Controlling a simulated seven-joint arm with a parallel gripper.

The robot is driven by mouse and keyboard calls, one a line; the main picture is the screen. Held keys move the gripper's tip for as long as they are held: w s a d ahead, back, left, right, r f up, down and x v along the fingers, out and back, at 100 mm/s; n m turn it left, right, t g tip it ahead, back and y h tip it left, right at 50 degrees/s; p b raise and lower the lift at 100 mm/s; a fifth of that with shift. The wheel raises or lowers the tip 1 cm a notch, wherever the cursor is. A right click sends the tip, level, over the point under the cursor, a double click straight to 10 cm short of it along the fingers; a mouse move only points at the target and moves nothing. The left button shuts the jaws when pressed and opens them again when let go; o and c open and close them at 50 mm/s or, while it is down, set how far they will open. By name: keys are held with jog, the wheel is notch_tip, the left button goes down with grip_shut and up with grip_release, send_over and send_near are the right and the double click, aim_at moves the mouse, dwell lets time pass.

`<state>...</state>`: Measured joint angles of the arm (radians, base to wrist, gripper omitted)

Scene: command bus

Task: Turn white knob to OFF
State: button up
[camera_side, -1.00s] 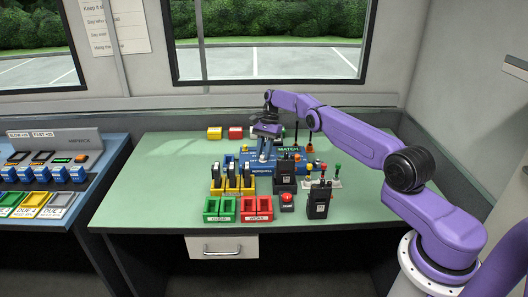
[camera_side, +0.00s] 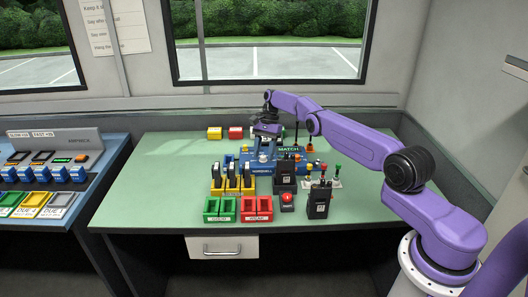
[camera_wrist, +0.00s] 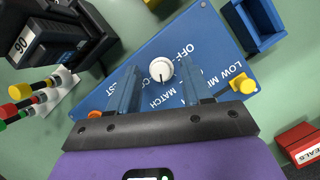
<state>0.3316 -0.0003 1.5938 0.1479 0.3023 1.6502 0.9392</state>
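The white knob (camera_wrist: 161,70) sits on the blue panel (camera_wrist: 215,40) in the wrist view. A small dark mark shows on its face; which label it points to is hard to tell. The lettering around it includes OFF, LOW and MATCH. My gripper (camera_wrist: 160,66) is open, with one finger on each side of the knob in the picture and a gap on both sides. In the side view, my gripper (camera_side: 266,147) is over the blue panel (camera_side: 262,171), and the knob (camera_side: 263,158) shows small beneath it.
A black device (camera_wrist: 55,40) and colored knobs stand left of the panel in the wrist view. In the side view, green (camera_side: 218,209) and red (camera_side: 257,208) trays stand in front.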

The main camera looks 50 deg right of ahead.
jog(key=shift+w+m, duration=0.1)
jog(key=shift+m, duration=0.3)
jog(key=shift+m+t, duration=0.4)
jog(key=shift+m, duration=0.1)
jog(key=m, duration=0.1)
jog(key=m+t, duration=0.1)
jog(key=m, duration=0.1)
jog(key=m+t, duration=0.1)
jog(key=m, duration=0.1)
jog(key=shift+s, duration=0.35)
jog(key=m+t, duration=0.1)
jog(key=m, duration=0.2)
jog(key=m+t+h, duration=0.1)
jog(key=m, duration=0.3)
jog(key=shift+s+a, duration=0.1)
jog(key=shift+s, duration=0.1)
jog(key=shift+r, duration=0.25)
jog(key=s+a+v, duration=0.1)
jog(key=v, duration=1.6)
jog(key=s+a+r+n+g, duration=0.1)
jog(key=s+a+n, duration=0.5)
jog(key=a+n, duration=0.2)
jog(key=s+a+r+n+g, duration=0.1)
jog(key=s+a+n, duration=0.5)
jog(key=a, duration=0.7)
jog(key=shift+r+n+h, duration=0.3)
jog(key=shift+r+n, duration=0.4)
jog(key=shift+n, duration=0.2)
